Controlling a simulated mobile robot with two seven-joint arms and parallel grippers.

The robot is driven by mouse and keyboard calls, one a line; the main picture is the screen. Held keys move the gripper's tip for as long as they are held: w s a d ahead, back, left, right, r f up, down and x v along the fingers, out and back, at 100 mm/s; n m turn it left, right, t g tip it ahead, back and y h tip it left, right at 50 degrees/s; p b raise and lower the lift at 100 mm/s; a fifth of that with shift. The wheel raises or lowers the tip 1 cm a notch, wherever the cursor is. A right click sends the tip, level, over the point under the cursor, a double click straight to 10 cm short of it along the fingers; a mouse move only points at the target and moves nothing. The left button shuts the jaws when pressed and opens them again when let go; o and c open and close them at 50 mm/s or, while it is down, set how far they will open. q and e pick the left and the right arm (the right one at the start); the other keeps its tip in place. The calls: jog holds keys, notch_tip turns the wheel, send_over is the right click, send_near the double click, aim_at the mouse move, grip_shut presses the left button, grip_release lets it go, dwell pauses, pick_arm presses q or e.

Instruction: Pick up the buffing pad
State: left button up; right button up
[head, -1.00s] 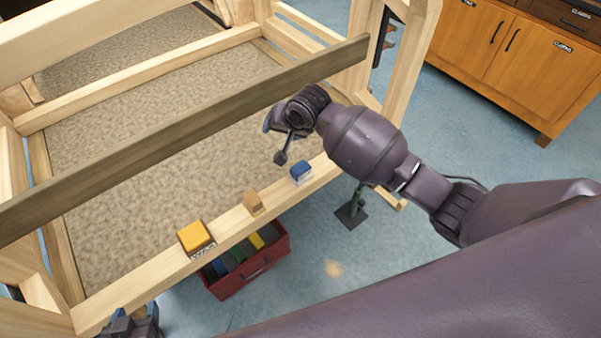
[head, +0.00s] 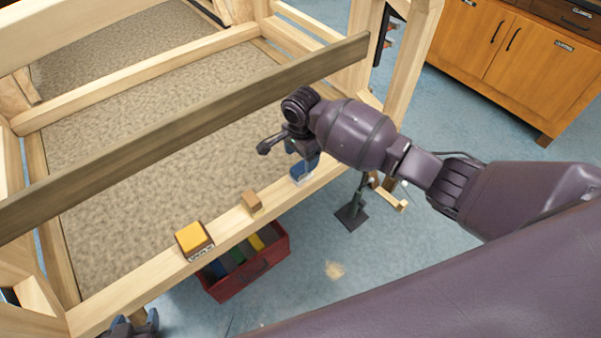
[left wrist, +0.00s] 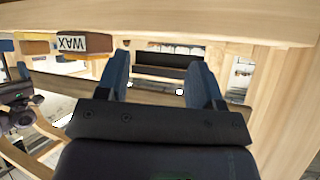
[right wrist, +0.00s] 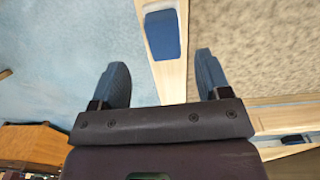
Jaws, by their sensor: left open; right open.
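Several small items sit on the front wooden rail. A blue block with a pale lower edge (head: 297,174) is at the right; I take it for the buffing pad, though no label on it is readable. My right gripper (head: 303,158) is open over it and partly hides it. In the right wrist view the blue block (right wrist: 163,35) lies on the rail, ahead of and between the open fingers (right wrist: 162,68), not held. My left gripper (head: 137,323) is open and empty below the rail's left end; its fingers (left wrist: 162,75) show in the left wrist view.
A yellow-topped wax block (head: 194,239) and a small tan block (head: 251,201) sit further left on the rail (head: 228,222). A red bin (head: 248,277) stands below. A dark wooden beam (head: 190,130) crosses behind. An orange cabinet (head: 500,55) stands at the back right.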

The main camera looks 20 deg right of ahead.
aim_at(301, 167)
jog(key=f+b, duration=0.1)
jog(key=f, duration=0.4)
jog(key=shift+w+f+b, duration=0.15)
jog(key=shift+w+b, duration=0.05)
jog(key=shift+b, duration=0.1)
jog(key=shift+f, duration=0.4)
jog(key=c, duration=1)
